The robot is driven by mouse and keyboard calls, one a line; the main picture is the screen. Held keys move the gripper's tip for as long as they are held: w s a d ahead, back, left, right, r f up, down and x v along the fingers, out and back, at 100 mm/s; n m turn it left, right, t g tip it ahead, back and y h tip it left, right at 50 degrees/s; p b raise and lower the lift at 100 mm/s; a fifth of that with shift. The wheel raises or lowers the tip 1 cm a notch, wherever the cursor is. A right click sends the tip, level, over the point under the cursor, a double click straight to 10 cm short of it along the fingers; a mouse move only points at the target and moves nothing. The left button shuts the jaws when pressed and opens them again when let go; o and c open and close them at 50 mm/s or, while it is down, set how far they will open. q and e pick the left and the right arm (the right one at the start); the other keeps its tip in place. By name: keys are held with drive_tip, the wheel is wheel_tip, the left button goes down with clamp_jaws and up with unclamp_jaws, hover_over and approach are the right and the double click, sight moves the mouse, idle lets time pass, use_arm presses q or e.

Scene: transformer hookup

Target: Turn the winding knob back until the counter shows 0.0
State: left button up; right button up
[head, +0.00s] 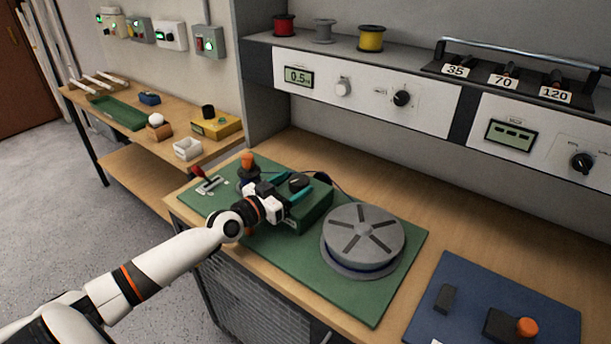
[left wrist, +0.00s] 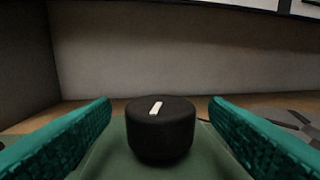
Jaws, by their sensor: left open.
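The winding knob (head: 298,183) is a round black knob on top of a green box (head: 312,209). In the left wrist view the knob (left wrist: 160,130) stands between my fingers, its white mark tilted slightly right of straight away. My left gripper (head: 304,187) is open, with one teal finger on each side of the knob. In the left wrist view gaps show between the knob and both fingers (left wrist: 160,122). A display (head: 298,76) on the back panel reads 0.5 with a small unit; I cannot tell whether it is the counter. My right gripper is not in view.
A grey slotted reel (head: 363,237) sits right of the green box on the green board (head: 372,305). A blue board (head: 480,287) lies at the right. Bare wood lies between the boards.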

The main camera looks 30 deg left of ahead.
sight(306, 176)
use_arm(q)
drive_tip(key=x, duration=0.3)
drive_tip(key=shift+w, duration=0.3)
drive_tip(key=shift+w+d, duration=0.2)
drive_tip(key=shift+w, duration=0.45)
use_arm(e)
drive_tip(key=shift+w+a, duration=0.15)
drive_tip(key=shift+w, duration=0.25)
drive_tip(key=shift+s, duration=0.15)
